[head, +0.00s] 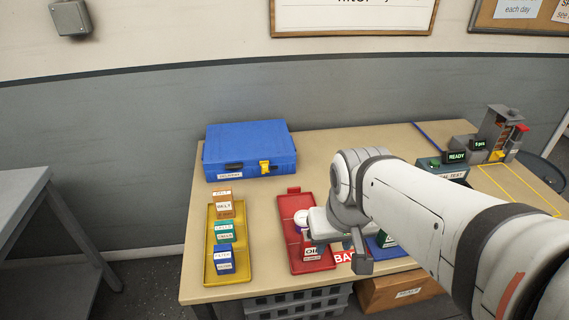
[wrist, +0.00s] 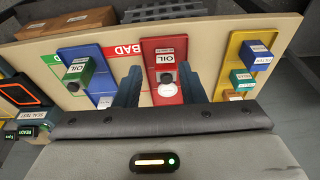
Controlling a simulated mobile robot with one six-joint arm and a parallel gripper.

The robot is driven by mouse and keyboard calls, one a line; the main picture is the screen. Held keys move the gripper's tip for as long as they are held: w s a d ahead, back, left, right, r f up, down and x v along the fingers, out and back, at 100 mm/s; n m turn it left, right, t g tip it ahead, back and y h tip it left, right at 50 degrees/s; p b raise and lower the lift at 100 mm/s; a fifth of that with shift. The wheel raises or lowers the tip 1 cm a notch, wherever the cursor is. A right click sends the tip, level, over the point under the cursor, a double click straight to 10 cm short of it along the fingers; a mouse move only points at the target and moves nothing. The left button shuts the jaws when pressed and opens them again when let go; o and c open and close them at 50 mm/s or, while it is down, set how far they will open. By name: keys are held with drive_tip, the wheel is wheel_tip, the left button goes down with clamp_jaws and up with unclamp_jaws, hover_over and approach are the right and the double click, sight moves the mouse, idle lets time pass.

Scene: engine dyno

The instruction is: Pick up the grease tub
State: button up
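A small round tub with a white lid, which I take for the grease tub, stands on the red tray (head: 290,205). In the head view the tub (head: 301,218) is partly covered by my gripper (head: 335,250). In the wrist view the tub (wrist: 168,89) appears between the two fingers of my gripper (wrist: 159,70), nearer the right finger. Its label is too small to read. The fingers are wide apart and hold nothing. A red box labelled OIL (wrist: 165,57) stands on the same tray beside the tub; the box also shows in the head view (head: 312,252).
The yellow tray (head: 211,272) at left holds several small boxes. A blue tray (wrist: 72,53) with a green OIL box (wrist: 77,72) lies on the other side. A blue case (head: 250,150) stands at the back. Bare tabletop (head: 340,140) shows behind the trays.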

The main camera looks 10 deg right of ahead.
drive_tip(key=shift+o, duration=0.2)
drive_tip(key=shift+o, duration=0.8)
drive_tip(key=shift+a, duration=0.1)
drive_tip(key=o, duration=0.5)
drive_tip(key=shift+n+g, duration=0.5)
drive_tip(key=shift+g, duration=0.2)
drive_tip(key=w+p, duration=0.1)
drive_tip(key=w, duration=0.2)
drive_tip(key=w+p, duration=0.1)
drive_tip(key=w, duration=0.3)
drive_tip(key=w+f, duration=0.1)
drive_tip(key=w, duration=0.2)
drive_tip(key=shift+w+a+p, duration=0.15)
drive_tip(key=shift+a+p, duration=0.05)
drive_tip(key=shift+p, duration=0.2)
drive_tip(key=shift+o, duration=0.2)
drive_tip(key=n+g+p, duration=0.1)
drive_tip(key=p, duration=0.1)
hover_over(304, 217)
drive_tip(key=f, duration=0.8)
drive_tip(key=shift+s, duration=0.35)
drive_tip(key=shift+w+f, duration=0.15)
drive_tip(key=shift+f, duration=0.15)
drive_tip(key=shift+w+f+p, duration=0.1)
drive_tip(key=shift+f+p, duration=0.7)
drive_tip(key=shift+f, duration=3.05)
